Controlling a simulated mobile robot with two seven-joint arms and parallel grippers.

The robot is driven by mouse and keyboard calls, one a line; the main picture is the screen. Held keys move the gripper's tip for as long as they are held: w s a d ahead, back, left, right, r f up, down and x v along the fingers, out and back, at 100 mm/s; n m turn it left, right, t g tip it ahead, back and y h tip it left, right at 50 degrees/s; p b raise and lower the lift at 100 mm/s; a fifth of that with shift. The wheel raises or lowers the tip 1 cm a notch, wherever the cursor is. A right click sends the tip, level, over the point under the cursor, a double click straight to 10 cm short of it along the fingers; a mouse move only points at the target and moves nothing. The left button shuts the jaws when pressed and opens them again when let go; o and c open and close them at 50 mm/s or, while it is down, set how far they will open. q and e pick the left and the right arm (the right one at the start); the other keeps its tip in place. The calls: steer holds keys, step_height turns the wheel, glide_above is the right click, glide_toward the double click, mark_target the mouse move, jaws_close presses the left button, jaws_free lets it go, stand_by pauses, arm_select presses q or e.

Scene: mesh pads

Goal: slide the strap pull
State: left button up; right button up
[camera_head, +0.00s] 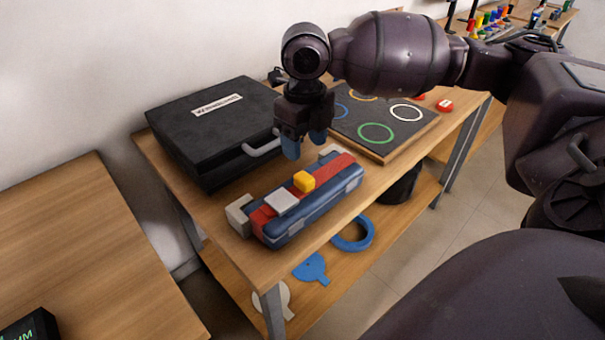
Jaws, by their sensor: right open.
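A blue case (318,213) with a red strap (336,169) along its top lies on the wooden table, held between light grey end blocks. A yellow block (304,181), which looks like the strap pull, stands up from the strap near the middle. A light grey plate (281,202) sits on the strap just left of it. My right gripper (304,146) points down with its blue fingertips apart and empty. It is above and behind the yellow block and does not appear to touch it. My left gripper is not in view.
A black case (215,125) with a grey handle stands behind on the left. A board with coloured rings (408,137) lies at the back right. A lower shelf holds a blue ring (353,234). Another wooden table (90,250) is at the left.

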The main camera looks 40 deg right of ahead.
mark_target(304, 176)
step_height(304, 176, down, 8)
steer(key=shift+f+b, duration=0.2)
steer(key=shift+b, duration=0.7)
jaws_close()
